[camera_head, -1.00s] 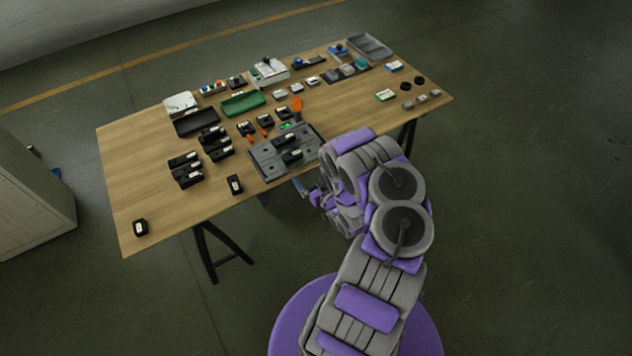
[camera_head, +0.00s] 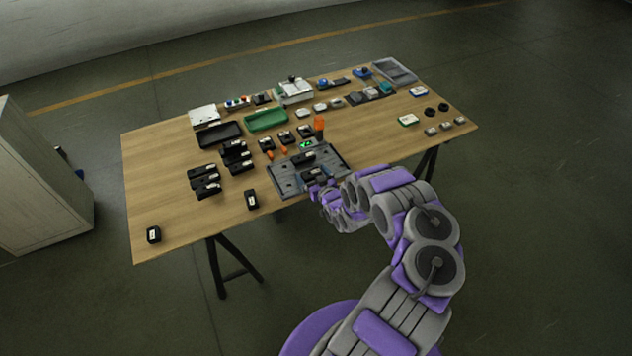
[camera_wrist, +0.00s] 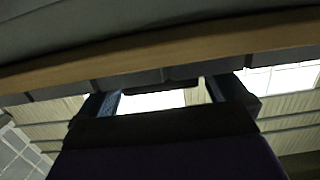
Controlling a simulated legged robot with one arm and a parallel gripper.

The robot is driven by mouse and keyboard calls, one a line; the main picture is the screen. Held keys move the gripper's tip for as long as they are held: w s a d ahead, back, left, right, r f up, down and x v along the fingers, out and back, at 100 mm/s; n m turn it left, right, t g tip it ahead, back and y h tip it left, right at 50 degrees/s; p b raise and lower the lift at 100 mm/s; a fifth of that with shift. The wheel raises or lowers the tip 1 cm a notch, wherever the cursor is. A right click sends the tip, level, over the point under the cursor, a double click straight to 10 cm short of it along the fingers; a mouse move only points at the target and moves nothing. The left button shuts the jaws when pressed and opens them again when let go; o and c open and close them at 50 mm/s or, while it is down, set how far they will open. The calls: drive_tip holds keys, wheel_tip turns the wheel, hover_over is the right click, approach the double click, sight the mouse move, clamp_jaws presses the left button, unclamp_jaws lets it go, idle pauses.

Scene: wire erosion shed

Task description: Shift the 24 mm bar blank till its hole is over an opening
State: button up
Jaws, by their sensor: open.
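A grey plate (camera_head: 290,185) with several small dark openings lies near the table's front edge in the head view. Two dark labelled blocks sit on it, one farther back (camera_head: 302,160) and one nearer the front (camera_head: 313,176). Their labels are too small to read, so I cannot tell which is the 24 mm bar blank; its hole does not show. My gripper (camera_head: 320,189) is at the plate's front edge, close to the front block.
A small green display (camera_head: 306,144) and an orange upright piece (camera_head: 319,124) stand behind the plate. Several black labelled blocks (camera_head: 206,181) lie to the left. A green tray (camera_head: 265,120) and black tray (camera_head: 218,135) lie farther back. The table's front left (camera_head: 195,228) is mostly bare.

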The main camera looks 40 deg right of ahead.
drive_tip(key=shift+w+d, duration=0.25)
drive_tip(key=shift+w, duration=0.2)
drive_tip(key=c, duration=1.4)
